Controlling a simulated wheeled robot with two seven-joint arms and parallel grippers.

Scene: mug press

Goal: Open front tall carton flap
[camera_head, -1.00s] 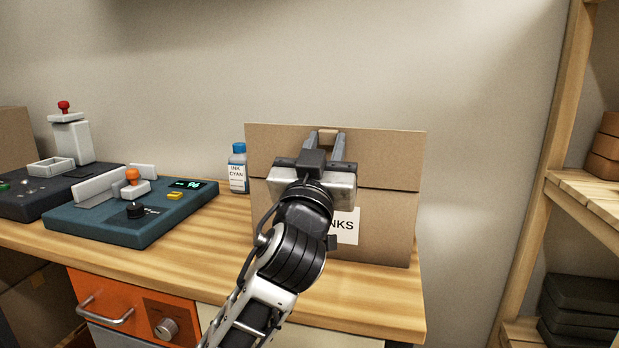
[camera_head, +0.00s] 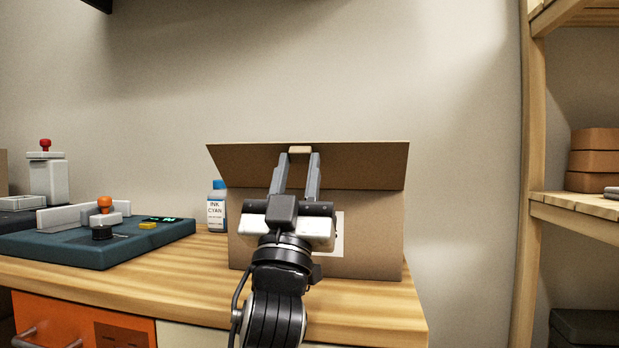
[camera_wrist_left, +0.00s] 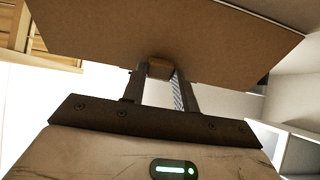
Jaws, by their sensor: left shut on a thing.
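A tall brown carton (camera_head: 375,235) with a white label (camera_head: 338,234) stands on the wooden bench. Its front flap (camera_head: 360,165) is tilted out toward me from the top edge, its outer edge spreading wider than the box. My left gripper (camera_head: 299,156) is shut on a small tan tab (camera_head: 300,149) at the flap. In the left wrist view the fingers close on the tab (camera_wrist_left: 159,68) beneath the brown flap (camera_wrist_left: 100,35). The gripper body hides part of the label and the carton's front. The inside of the carton is hidden. My right gripper is not in view.
A cyan ink bottle (camera_head: 217,210) stands close to the carton's left side. A teal press unit (camera_head: 90,242) with an orange knob sits further left on the bench (camera_head: 370,300). A wooden shelf (camera_head: 575,208) with brown boxes stands at the right.

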